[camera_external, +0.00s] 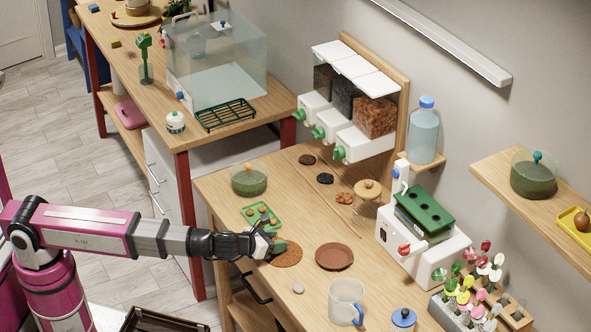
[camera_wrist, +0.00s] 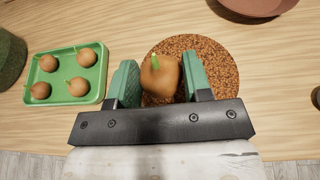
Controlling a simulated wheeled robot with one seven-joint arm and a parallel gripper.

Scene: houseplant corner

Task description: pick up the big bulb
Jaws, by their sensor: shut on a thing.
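The big bulb (camera_wrist: 160,78) is brown and rounded with a short green shoot. In the wrist view it sits between the green pads of my gripper (camera_wrist: 161,84), larger in that view than the bulbs in the tray. My gripper is shut on it, over or at the round speckled brown mat (camera_wrist: 222,70). I cannot tell whether the bulb touches the mat. In the external view my gripper (camera_external: 267,245) is at the mat (camera_external: 289,256), and the fingers mostly hide the bulb.
A green tray (camera_wrist: 101,97) with several smaller bulbs lies left of my gripper. A brown saucer (camera_external: 334,256) is to the mat's right. A clear jug (camera_external: 345,301) and a grey pebble (camera_external: 298,288) stand nearer the front. A green-filled glass pot (camera_external: 249,180) is behind the tray.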

